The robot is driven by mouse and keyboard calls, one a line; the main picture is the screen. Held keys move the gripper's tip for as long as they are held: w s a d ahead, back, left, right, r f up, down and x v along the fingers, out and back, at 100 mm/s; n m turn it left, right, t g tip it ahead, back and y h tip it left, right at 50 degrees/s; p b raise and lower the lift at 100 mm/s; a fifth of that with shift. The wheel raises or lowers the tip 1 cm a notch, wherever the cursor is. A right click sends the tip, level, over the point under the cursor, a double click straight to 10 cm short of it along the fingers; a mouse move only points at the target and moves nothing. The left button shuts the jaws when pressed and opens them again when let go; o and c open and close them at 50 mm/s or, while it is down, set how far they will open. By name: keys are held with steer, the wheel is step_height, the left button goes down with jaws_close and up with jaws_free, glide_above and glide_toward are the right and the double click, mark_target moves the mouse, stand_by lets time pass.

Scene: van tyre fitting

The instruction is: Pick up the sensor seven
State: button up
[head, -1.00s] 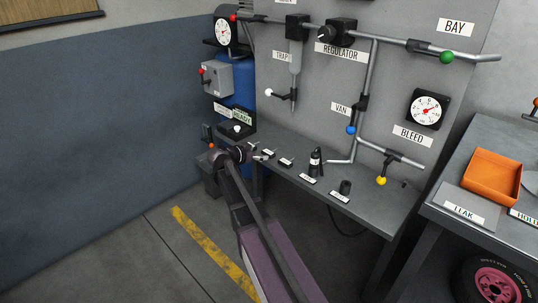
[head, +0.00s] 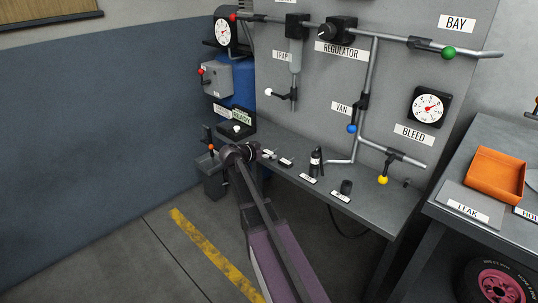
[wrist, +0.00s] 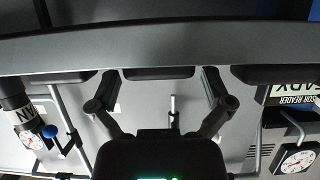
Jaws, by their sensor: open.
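My gripper (head: 250,152) is at the left part of the bench's front edge in the head view. In the wrist view my gripper (wrist: 160,88) is open, with its two fingers wide apart and nothing held between them. Three low dark blocks show along the bench edge in the wrist view, a left block (wrist: 55,78), a middle block (wrist: 158,73) in line with the gap between my fingers, and a right block (wrist: 260,74). In the head view small dark items with white labels (head: 286,162) lie right of my gripper. I cannot read which is sensor seven.
The wrist view is upside down. A black bottle (head: 316,161) and a dark cylinder (head: 346,187) stand farther right on the bench (head: 375,205). The reader box (head: 236,131) is behind my gripper. Valves and pipes hang on the panel above. An orange tray (head: 496,175) is at right.

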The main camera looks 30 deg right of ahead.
mark_target(267, 152)
steer(key=shift+c, duration=0.2)
steer(key=c, duration=0.7)
steer(key=shift+c, duration=0.2)
steer(key=shift+r, duration=0.1)
step_height(267, 152, up, 3)
steer(key=p, duration=0.3)
steer(key=shift+r, duration=0.2)
steer(key=s+a+p, duration=0.1)
steer(key=s+a, duration=0.1)
steer(key=s, duration=0.5)
steer(key=s+a+r+p, duration=0.1)
steer(key=s+a, duration=0.2)
steer(key=s, duration=0.5)
steer(key=shift+a+r, duration=0.2)
steer(key=shift+a, duration=0.1)
